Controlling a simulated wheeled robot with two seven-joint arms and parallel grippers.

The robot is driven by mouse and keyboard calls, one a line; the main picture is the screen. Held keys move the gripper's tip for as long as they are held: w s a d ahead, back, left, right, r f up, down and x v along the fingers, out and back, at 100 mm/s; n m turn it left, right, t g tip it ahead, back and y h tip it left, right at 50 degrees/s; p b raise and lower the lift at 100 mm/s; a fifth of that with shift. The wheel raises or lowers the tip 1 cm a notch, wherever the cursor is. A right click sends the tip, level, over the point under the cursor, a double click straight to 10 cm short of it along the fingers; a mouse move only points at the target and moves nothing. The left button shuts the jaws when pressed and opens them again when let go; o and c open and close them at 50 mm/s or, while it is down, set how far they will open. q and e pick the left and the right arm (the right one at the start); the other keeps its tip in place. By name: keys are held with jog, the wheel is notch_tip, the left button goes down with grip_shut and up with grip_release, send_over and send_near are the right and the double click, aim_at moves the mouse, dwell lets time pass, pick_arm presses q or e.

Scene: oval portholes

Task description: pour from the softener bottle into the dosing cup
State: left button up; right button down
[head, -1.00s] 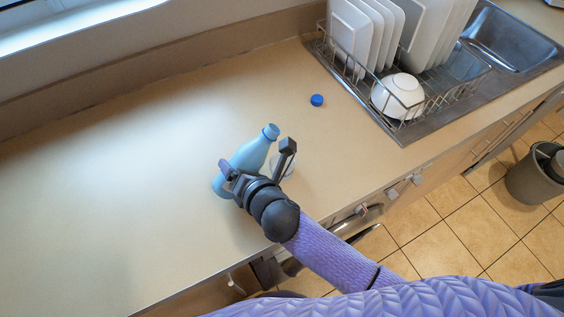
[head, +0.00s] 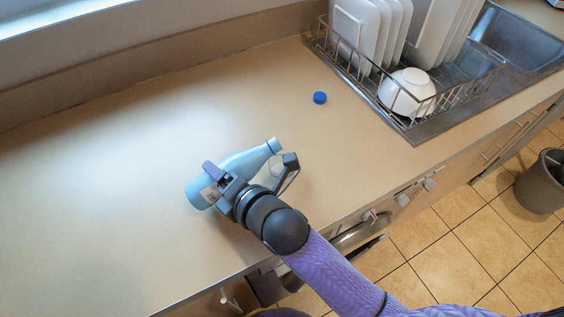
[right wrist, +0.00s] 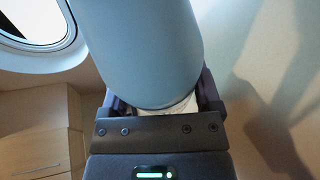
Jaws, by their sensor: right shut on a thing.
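The softener bottle (head: 245,161) is light blue. My right gripper (head: 218,180) is shut around its body and holds it tilted far over, with its open neck toward the upper right in the head view. In the right wrist view the bottle (right wrist: 145,50) fills the top middle between the fingers, with a pale label edge below. I cannot tell whether liquid is flowing. My left gripper is out of view.
A blue cap (head: 319,98) lies on the counter (head: 110,210). The counter's left side is clear.

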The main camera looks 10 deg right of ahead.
jog(key=shift+f+b, duration=0.15)
jog(key=shift+b, duration=0.2)
jog(key=shift+a, duration=0.1)
jog(key=shift+f+m+y, duration=0.1)
jog(key=shift+m+y, duration=0.5)
jog(key=shift+m, duration=0.1)
dwell(1.9)
dwell(0.8)
